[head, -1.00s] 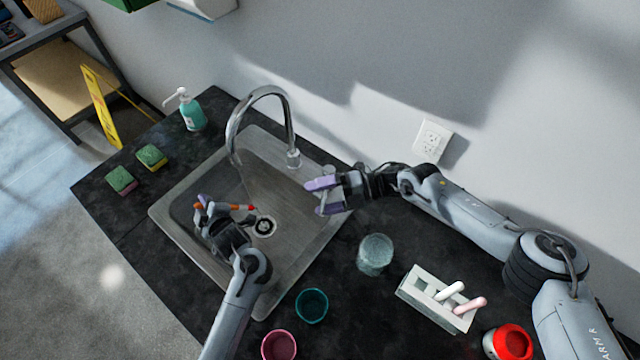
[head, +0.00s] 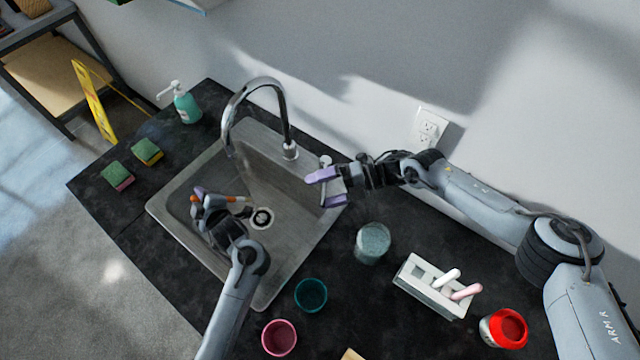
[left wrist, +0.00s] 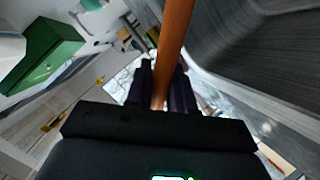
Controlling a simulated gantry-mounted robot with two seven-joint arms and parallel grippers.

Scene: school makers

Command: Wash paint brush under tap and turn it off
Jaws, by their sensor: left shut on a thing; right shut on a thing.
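The paint brush (head: 232,199), with an orange handle, is in my left gripper (head: 205,200), inside the sink basin (head: 285,240) near the drain. In the left wrist view the orange handle (left wrist: 174,40) runs up from between the dark fingers (left wrist: 164,92); the bristles are not clear. The chrome tap (head: 284,120) arches over the basin, its spout above and behind the brush. I cannot tell whether water runs. My right gripper (head: 322,188), with purple fingers, is shut on the tap handle (head: 326,162) at the basin's right rim; the fingers partly hide it.
A soap bottle (head: 187,105) and two sponges (head: 147,151) (head: 117,175) stand left of the sink. To the right are a glass (head: 373,243), a brush holder (head: 432,285) and a red-lidded jar (head: 503,328). A teal cup (head: 311,294) and a pink cup (head: 279,337) stand in front.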

